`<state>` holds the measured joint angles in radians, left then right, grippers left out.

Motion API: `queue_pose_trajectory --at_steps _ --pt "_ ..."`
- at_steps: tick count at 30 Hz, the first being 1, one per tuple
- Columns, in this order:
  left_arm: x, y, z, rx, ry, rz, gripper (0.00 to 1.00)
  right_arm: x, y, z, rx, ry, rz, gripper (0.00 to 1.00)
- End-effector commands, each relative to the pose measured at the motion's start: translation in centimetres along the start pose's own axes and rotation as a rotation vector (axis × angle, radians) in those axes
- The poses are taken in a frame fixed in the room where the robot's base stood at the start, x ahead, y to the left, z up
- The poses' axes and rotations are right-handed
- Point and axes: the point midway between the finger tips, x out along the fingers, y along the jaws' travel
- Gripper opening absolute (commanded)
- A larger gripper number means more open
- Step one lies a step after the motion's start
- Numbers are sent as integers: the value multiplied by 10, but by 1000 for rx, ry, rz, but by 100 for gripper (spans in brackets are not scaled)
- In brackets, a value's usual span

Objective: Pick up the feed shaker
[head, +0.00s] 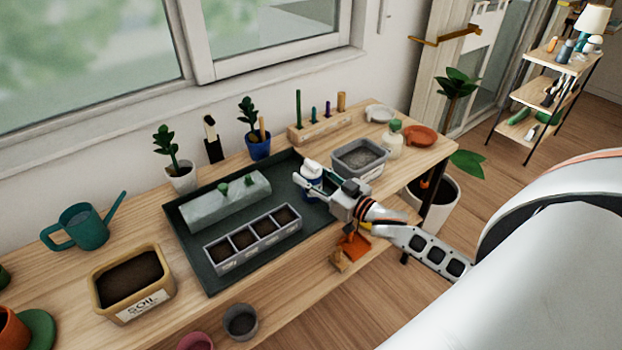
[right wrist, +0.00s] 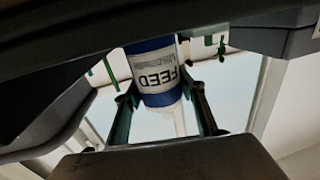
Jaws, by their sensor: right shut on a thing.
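The feed shaker (head: 312,171) is a small white and blue bottle near the right end of the dark tray (head: 208,277). In the right wrist view the shaker (right wrist: 152,72) shows its white FEED label, upside down in the picture, between blue bands. My right gripper (head: 309,184) reaches in from the right and is shut on the shaker, with a finger on each side of it. The gripper hides part of the shaker, and I cannot tell whether its base touches the tray. My left gripper is out of view.
On the tray are a seedling pot row (head: 253,239) and a grey planter block (head: 227,203). A grey bin (head: 360,158) stands close behind my right gripper. A tool rack (head: 318,128), potted plants, a watering can (head: 82,228) and a soil box (head: 131,279) share the bench.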

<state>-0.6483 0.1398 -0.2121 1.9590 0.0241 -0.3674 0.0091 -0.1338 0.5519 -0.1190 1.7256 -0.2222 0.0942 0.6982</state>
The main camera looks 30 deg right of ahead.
Motion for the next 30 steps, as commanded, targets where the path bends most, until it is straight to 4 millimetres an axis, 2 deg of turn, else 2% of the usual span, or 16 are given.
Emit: queue_pose_trajectory --at_steps 8,11,18,21,27,30 --pt "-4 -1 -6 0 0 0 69 0 0 -31 -3 5 -3 12" --pt "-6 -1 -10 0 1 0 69 0 0 -53 -3 5 -2 12" --pt "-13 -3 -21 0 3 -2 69 0 0 -121 -5 6 -3 12" --pt "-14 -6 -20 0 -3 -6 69 0 0 -146 -5 6 -2 12" --pt "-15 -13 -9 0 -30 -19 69 0 0 -182 -3 5 -1 12" --pt "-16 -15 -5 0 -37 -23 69 0 0 -192 -2 5 -1 12"
